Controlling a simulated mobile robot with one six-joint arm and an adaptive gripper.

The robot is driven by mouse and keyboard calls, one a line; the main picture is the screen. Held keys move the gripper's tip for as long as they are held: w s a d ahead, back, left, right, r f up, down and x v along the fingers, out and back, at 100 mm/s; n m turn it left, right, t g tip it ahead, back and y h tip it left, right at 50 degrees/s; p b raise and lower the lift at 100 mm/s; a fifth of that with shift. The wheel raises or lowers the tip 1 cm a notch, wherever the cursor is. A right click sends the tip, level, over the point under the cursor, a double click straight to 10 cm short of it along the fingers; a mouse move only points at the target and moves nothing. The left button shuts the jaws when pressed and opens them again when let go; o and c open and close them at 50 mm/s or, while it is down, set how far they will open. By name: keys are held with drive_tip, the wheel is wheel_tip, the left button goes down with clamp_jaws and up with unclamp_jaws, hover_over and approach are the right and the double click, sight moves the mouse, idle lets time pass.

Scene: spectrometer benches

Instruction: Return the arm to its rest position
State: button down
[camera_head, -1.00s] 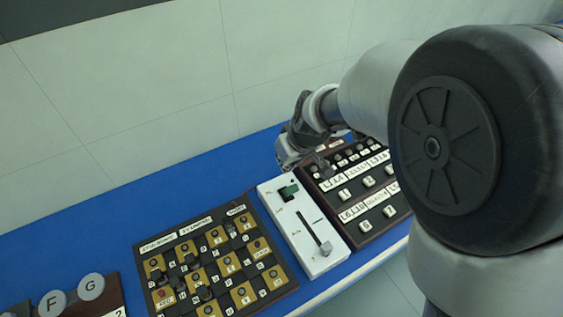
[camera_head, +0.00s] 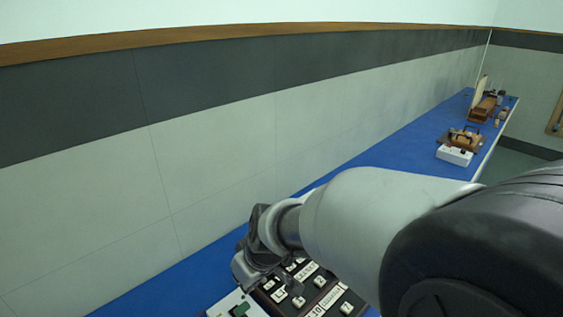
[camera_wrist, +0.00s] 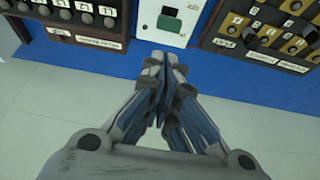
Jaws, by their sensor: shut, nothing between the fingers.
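My gripper (camera_wrist: 166,62) shows in the wrist view with its fingertips together and nothing between them. Its tips lie over the front edge of the blue bench (camera_wrist: 130,90), just below the white switch box (camera_wrist: 165,20) in the picture. In the head view my arm reaches from the lower right, and its wrist end is over the dark panel of white labelled keys (camera_head: 305,282). The fingertips are hard to make out there.
In the wrist view a dark panel with round knobs (camera_wrist: 75,38) is at left and a black-and-gold board (camera_wrist: 270,30) at right. Pale floor (camera_wrist: 30,110) lies below. In the head view, a white box (camera_head: 455,156) and wooden apparatus (camera_head: 484,108) stand farther along the bench. A wall runs behind.

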drive_tip(key=s+d+r+m+h, duration=0.1)
drive_tip(key=s+d+r+m, duration=0.2)
drive_tip(key=s+d, duration=0.3)
drive_tip(key=s+d+r+m+h, duration=0.1)
drive_tip(key=s+d+r+m, duration=0.2)
drive_tip(key=s+d, duration=0.4)
drive_tip(key=s+d+r+m+t+h, duration=0.1)
drive_tip(key=s+d+r+m, duration=0.2)
drive_tip(key=d, duration=0.9)
drive_tip(key=s, duration=0.3)
drive_tip(key=shift+s+r+h, duration=0.2)
drive_tip(key=shift+r+h, duration=0.1)
